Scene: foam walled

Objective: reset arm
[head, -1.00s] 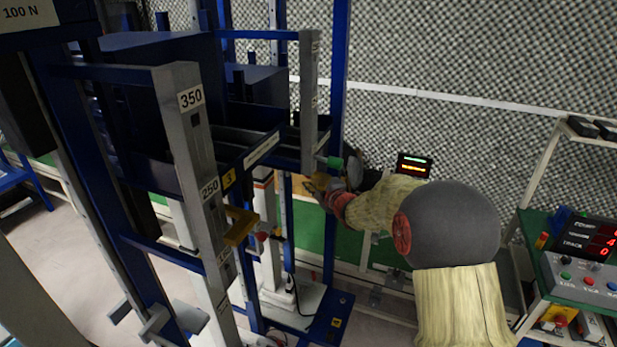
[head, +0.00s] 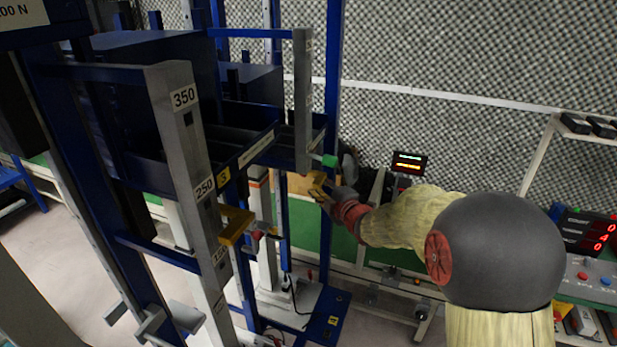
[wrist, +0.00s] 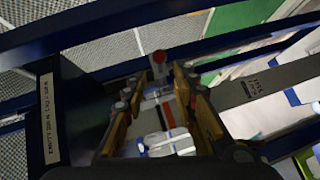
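My gripper (head: 321,190) is in the middle of the head view, at the right side of a blue and grey frame (head: 187,150). It is a little below a green-ended part (head: 327,160) and looks apart from it, though depth is hard to judge. In the wrist view my gripper's two yellowish fingers (wrist: 157,82) stand apart with nothing held between them. A white column with an orange band (wrist: 151,104) and a red round knob (wrist: 159,57) show beyond the gap. My arm is bent, reaching in from the lower right.
A yellow bracket (head: 235,222) sticks out from the grey upright. A small lit display (head: 409,163) stands behind my forearm. A control box with red digits (head: 588,235) is at the right edge. Blue beams (wrist: 130,30) lie close around my gripper in the wrist view.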

